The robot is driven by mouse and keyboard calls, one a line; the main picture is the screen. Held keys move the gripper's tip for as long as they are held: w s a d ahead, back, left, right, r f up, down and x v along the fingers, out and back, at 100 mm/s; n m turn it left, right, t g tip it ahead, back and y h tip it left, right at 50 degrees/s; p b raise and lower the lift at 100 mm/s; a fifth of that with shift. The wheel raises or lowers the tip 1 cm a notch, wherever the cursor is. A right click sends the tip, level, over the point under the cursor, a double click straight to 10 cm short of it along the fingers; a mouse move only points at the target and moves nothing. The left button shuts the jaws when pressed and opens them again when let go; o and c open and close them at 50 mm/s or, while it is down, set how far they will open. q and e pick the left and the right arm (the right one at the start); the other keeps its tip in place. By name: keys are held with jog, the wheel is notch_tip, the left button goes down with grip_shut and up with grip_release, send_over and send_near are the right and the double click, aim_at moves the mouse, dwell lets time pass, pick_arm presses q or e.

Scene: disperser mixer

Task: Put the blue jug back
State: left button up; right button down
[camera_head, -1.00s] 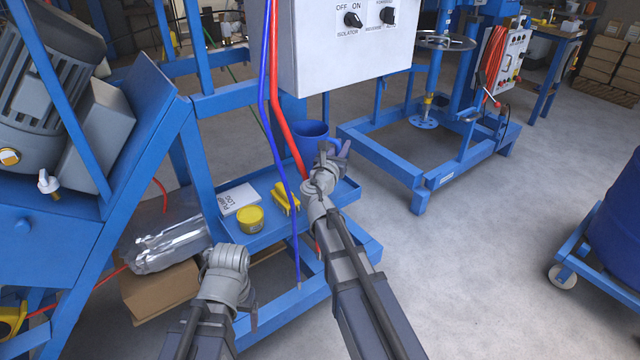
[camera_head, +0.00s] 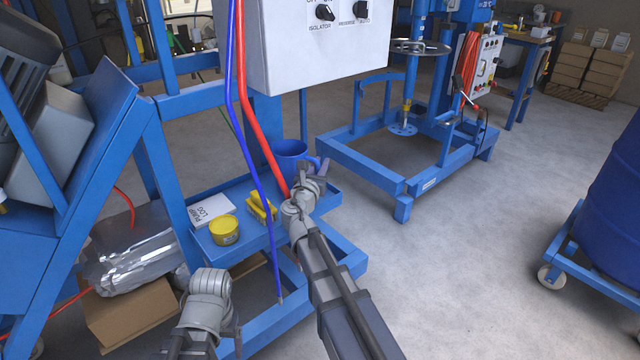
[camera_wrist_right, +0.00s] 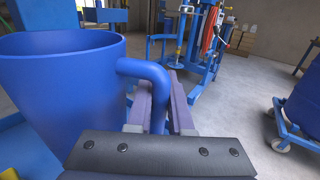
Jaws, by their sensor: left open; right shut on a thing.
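The blue jug (camera_head: 290,150) is upright at the back right part of the blue shelf (camera_head: 324,199), under the control box. I cannot tell whether its base touches the shelf. My right gripper (camera_head: 314,168) is shut on the jug's handle, at the jug's right side. In the right wrist view the jug (camera_wrist_right: 60,85) fills the left side and its handle comes down between the two fingers (camera_wrist_right: 160,105). My left gripper (camera_head: 206,305) is low at the front left, away from the jug and holding nothing visible. Its fingers are hard to make out.
On the shelf are a yellow tub (camera_head: 224,231), a yellow object (camera_head: 261,208) and a white sign (camera_head: 211,209). Red and blue hoses hang before the shelf, close to the jug. The control box (camera_head: 310,45) hangs above. Clear floor (camera_head: 440,260) lies to the right.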

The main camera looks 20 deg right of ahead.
jog(key=shift+f+b, duration=1.95)
jog(key=shift+r, duration=0.15)
jog(key=c, duration=0.8)
grip_release()
jog(key=shift+r+p, duration=0.15)
jog(key=shift+p, duration=0.15)
jog(key=v, duration=1.2)
